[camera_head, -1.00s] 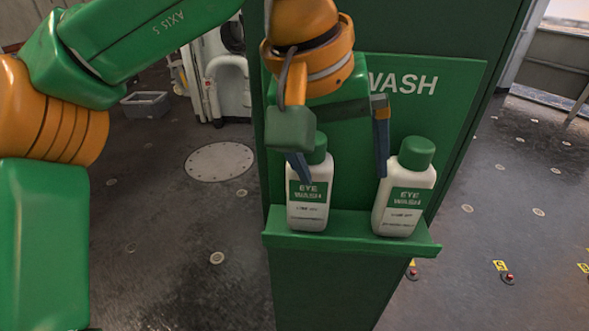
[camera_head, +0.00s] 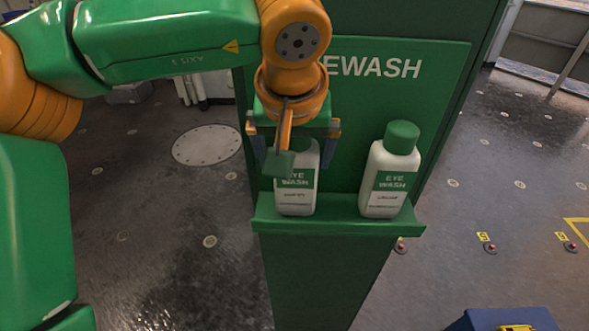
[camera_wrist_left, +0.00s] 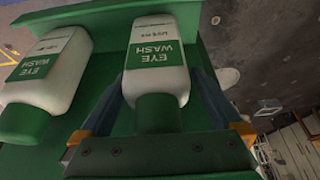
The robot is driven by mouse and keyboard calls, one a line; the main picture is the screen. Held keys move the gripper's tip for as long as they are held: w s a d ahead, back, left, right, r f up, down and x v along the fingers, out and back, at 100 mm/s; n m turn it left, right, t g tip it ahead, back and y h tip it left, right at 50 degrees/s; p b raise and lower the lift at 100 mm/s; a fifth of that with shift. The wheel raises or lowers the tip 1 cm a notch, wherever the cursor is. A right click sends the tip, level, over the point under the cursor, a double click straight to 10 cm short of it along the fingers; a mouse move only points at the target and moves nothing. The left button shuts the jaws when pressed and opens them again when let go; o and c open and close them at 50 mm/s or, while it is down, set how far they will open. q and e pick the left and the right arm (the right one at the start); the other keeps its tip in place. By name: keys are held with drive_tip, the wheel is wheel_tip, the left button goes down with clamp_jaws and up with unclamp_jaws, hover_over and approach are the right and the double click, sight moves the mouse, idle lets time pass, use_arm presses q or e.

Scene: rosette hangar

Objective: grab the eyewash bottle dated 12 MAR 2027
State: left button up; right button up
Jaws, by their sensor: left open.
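Two white eyewash bottles with green caps and green labels stand on a green shelf (camera_head: 340,222). The left bottle (camera_head: 297,197) is upright, and the right bottle (camera_head: 389,180) stands apart from it. The small date print on both is too small to read. My left gripper (camera_head: 298,165) is open, with one finger on each side of the left bottle's upper part. In the left wrist view the left bottle (camera_wrist_left: 156,75) lies between the two blue fingers, and the other bottle (camera_wrist_left: 48,72) is outside them. I cannot tell whether the fingers touch it. My right gripper is not in view.
The shelf is on a green eyewash stand with a back panel (camera_head: 440,100) behind the bottles. The shelf has a raised front lip. A blue box (camera_head: 505,320) is at the lower right. Open floor lies on both sides.

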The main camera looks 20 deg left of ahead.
use_arm(q)
drive_tip(key=shift+x, duration=0.75)
drive_tip(key=shift+w+d+r, duration=0.1)
drive_tip(key=shift+d, duration=0.05)
clamp_jaws()
